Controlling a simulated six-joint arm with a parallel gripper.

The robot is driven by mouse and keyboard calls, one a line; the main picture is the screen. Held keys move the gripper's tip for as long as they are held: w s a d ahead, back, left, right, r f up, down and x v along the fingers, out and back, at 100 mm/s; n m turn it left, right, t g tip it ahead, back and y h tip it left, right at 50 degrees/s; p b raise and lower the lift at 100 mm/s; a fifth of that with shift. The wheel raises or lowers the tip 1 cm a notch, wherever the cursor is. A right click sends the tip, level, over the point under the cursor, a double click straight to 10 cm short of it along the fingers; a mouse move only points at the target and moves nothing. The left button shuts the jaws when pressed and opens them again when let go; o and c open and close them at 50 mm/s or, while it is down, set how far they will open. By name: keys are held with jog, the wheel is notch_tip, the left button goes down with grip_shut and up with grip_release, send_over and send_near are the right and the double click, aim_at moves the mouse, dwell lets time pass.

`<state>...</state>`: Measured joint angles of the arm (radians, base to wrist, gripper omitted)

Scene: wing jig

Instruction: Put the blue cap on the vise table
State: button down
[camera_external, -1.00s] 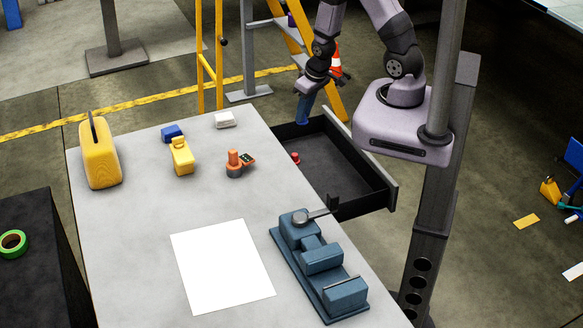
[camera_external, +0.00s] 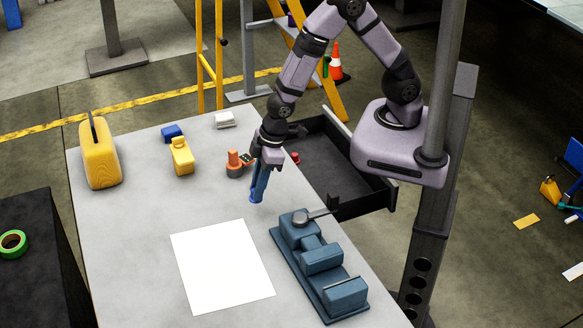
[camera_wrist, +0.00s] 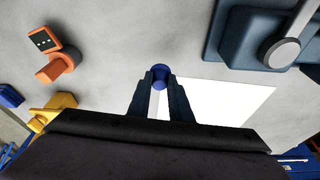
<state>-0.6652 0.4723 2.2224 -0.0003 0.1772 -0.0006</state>
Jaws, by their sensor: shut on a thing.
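My gripper (camera_external: 257,190) is over the grey table, left of the open drawer and behind the vise. It points down and is shut on the blue cap (camera_wrist: 160,74), which shows between the fingertips in the wrist view. In the external view the blue cap (camera_external: 256,198) is small at the finger ends. I cannot tell its exact height above the table. The vise table (camera_external: 110,235) is a light grey top. The blue-grey vise (camera_external: 322,262) is bolted or set near its right edge.
A white sheet (camera_external: 222,265) lies in front of my gripper. An orange part (camera_external: 234,164) stands close by on the left. A yellow bottle-like thing (camera_external: 181,157) and a larger yellow thing (camera_external: 101,155) stand farther left. The open drawer (camera_external: 345,165) holds a small red thing (camera_external: 295,158).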

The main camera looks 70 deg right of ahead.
jog(key=a+n, duration=0.1)
jog(key=a, duration=0.3)
jog(key=s+a+f+n+b, duration=0.1)
jog(key=a, duration=0.3)
jog(key=s+a+f+b, duration=0.1)
jog(key=a, duration=0.4)
jog(key=shift+s+f+n+y, duration=0.15)
jog(key=shift+f+n+y, duration=0.05)
jog(key=shift+n+y, duration=0.2)
jog(key=shift+n+g, duration=0.3)
jog(key=shift+n, duration=0.1)
jog(key=a, duration=0.5)
jog(key=shift+s+a+r, duration=0.2)
jog(key=shift+s+r, duration=0.05)
jog(key=shift+r, duration=0.1)
jog(key=w+a+r, duration=0.2)
jog(key=a+r, duration=0.5)
jog(key=shift+s+d+f+p, duration=0.1)
jog(key=shift+d+f+p, duration=0.25)
jog(key=shift+f, duration=1.4)
jog(key=shift+s+d+f+p, duration=0.15)
jog(key=shift+f+p, duration=0.35)
jog(key=shift+f, duration=1.25)
jog(key=shift+s+d+f+p, duration=0.1)
jog(key=shift+d+f+p, duration=0.25)
jog(key=shift+f, duration=1.4)
jog(key=shift+a, duration=0.1)
